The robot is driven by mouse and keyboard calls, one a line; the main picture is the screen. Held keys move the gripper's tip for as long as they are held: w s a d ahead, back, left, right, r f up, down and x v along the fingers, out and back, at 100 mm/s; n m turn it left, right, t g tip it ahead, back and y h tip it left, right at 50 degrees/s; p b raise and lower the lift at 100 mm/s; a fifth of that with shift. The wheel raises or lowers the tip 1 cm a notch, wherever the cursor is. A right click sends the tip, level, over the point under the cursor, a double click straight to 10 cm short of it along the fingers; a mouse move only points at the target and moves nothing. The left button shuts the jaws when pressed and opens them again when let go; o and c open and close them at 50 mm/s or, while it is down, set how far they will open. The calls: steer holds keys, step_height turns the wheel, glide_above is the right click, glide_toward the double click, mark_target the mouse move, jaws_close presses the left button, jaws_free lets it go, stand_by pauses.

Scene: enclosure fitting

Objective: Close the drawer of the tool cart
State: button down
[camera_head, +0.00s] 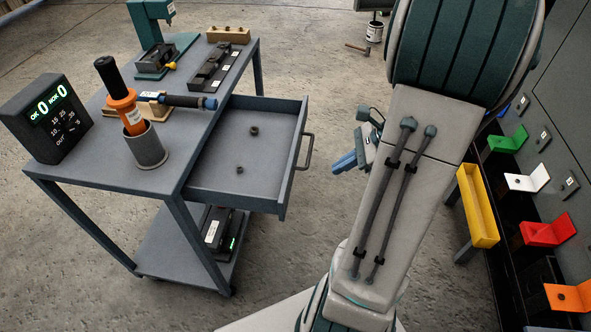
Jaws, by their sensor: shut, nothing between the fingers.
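The tool cart (180,178) is a grey-blue table with a lower shelf, standing at the left. Its drawer (222,178) is pulled out to the right and holds two small dark round parts (254,131). The drawer's bar handle (305,151) is on its right front face. My gripper (345,162), with blue fingers, is shut and empty. It shows to the right of the handle, apart from it in the picture, partly hidden behind my large arm link.
On the cart top stand a counter display (50,118), a cup with an orange-handled tool (147,148), a driver on a wooden rest and a green press (150,25). A yellow bin (477,205) and coloured brackets line the right. Floor shows between cart and arm.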

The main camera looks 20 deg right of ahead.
steer(key=d+f+m, duration=0.1)
steer(key=d+m, duration=0.1)
steer(key=b, duration=0.2)
glide_toward(291, 184)
step_height(291, 184, down, 4)
steer(key=a, duration=0.2)
steer(key=shift+w+a+f+t, duration=0.25)
steer(key=shift+w+a+t, duration=0.15)
steer(key=shift+w+a, duration=0.35)
steer(key=shift+w+d, duration=0.1)
